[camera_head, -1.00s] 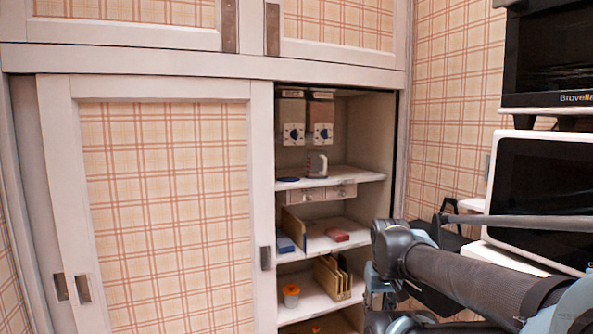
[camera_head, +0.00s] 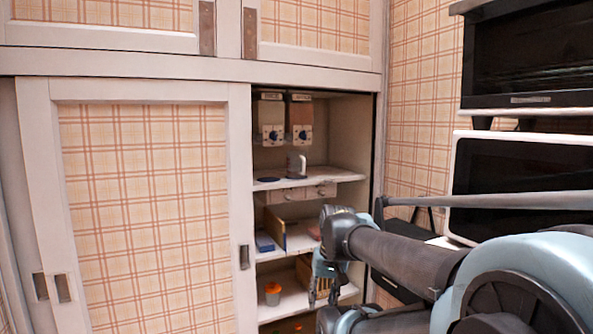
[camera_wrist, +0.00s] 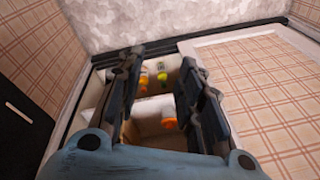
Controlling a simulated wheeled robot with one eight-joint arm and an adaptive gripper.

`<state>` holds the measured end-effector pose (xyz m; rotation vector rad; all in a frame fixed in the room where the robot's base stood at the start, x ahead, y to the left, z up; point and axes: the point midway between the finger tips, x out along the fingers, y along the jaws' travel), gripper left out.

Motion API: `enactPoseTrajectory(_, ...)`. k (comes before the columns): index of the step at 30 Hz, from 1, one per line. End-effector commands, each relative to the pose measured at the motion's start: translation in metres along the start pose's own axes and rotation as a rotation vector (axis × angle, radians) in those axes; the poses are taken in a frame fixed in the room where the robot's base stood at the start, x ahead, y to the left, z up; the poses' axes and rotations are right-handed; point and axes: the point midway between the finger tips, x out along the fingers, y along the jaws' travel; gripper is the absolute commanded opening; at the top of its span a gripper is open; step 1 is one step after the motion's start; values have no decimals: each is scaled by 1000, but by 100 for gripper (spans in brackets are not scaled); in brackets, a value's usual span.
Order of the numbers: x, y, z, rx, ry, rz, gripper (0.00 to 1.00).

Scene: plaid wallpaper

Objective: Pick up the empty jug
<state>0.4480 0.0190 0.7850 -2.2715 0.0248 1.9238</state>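A white jug with a dark base (camera_head: 297,164) stands upright on the upper open shelf of the cupboard, next to a flat blue disc (camera_head: 268,179). I cannot see inside the jug. My gripper (camera_head: 322,287) hangs lower, in front of the lower shelves and below the jug, clear of it. In the wrist view its two dark fingers (camera_wrist: 160,70) are spread apart with nothing held between them. I cannot make out the jug in the wrist view.
Two wall dispensers (camera_head: 285,120) hang above the jug's shelf (camera_head: 330,174). A sliding door (camera_head: 145,200) covers the cupboard's left side. An orange-topped pot (camera_head: 272,293) stands on a lower shelf. Black and white appliances (camera_head: 520,180) are at the right.

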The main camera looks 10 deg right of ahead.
Motion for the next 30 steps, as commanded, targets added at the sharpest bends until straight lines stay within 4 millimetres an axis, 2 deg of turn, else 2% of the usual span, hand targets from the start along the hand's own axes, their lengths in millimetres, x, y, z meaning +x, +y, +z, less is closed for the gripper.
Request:
enactPoseTrajectory(9, -54, -53, -76, 457, -114, -273, 34)
enactPoseTrajectory(16, -94, -78, -147, 764, -235, -472, 34)
enactPoseTrajectory(23, -134, -84, -226, 1036, -388, -667, 34)
enactPoseTrajectory(30, -174, -66, -308, 1270, -583, -867, 34)
